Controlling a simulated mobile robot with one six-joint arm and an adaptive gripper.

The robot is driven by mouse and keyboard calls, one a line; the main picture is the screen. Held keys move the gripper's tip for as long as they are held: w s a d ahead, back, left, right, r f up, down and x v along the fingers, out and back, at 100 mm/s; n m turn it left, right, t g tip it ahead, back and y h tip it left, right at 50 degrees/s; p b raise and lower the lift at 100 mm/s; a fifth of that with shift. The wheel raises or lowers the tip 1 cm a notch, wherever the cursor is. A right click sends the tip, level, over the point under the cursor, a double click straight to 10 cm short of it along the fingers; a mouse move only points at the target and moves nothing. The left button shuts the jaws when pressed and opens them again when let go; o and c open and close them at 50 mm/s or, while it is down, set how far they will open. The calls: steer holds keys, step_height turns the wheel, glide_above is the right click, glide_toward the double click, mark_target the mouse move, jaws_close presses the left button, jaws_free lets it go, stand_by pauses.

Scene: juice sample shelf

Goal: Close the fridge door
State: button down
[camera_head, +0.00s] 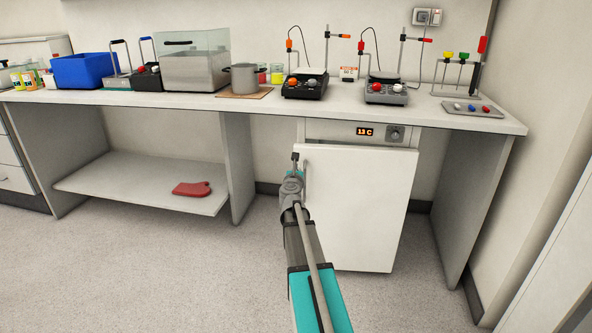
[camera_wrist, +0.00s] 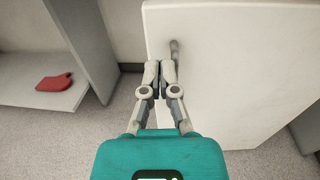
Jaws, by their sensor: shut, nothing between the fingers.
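The fridge is a white under-counter unit with a lit display panel (camera_head: 365,132) above its door. Its flat white door (camera_head: 365,205) also fills the right of the wrist view (camera_wrist: 240,85). The door looks shut or nearly shut; I cannot tell whether a small gap remains. A grey bar handle (camera_wrist: 175,50) is near the door's left edge. My gripper (camera_head: 296,158) is shut and empty at the upper left of the door. In the wrist view, its fingertips (camera_wrist: 159,66) are together, just left of the handle; contact is unclear.
A red mitt (camera_head: 192,189) lies on the low shelf (camera_head: 120,185) at left. The floor in front is clear.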

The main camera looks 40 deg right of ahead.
mark_target(301, 151)
steer(key=x, duration=1.1)
steer(key=shift+w+d, duration=0.25)
steer(key=shift+d, duration=0.05)
steer(key=shift+d, duration=0.1)
